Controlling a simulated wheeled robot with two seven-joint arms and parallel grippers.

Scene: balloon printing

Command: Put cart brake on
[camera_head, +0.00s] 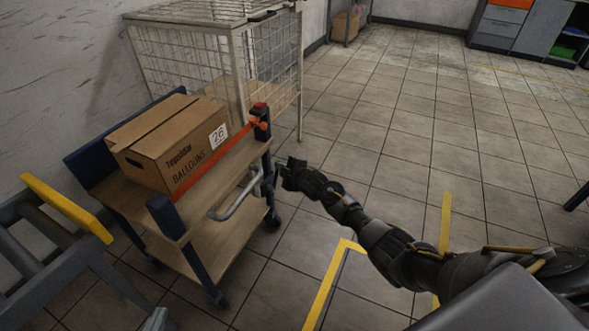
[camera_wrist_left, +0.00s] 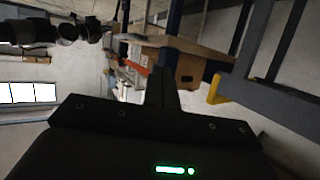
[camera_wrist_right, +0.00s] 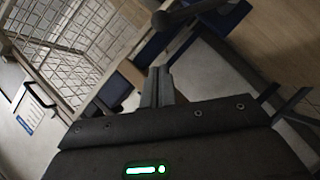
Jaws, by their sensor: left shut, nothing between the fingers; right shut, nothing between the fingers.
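The cart (camera_head: 215,175) stands at the left in the head view, with wooden shelves and dark blue corner posts. A red and black piece (camera_head: 260,110) tops its far right post; I cannot tell whether it is the brake or how it is set. A bent metal handle (camera_head: 236,199) sticks out from the cart's near right side. My right gripper (camera_head: 284,172) is just right of the cart, apart from the handle; its fingers (camera_wrist_right: 158,86) are shut and empty. My left gripper is not clearly seen in the head view; its fingers (camera_wrist_left: 161,88) are shut and empty in the left wrist view.
A cardboard balloon box (camera_head: 168,143) sits on the cart behind a red strap (camera_head: 214,156). A wire cage (camera_head: 205,65) stands behind. A grey frame with a yellow bar (camera_head: 65,207) is at the left. Yellow floor tape (camera_head: 322,290) marks the tiles. The floor behind my right arm is clear.

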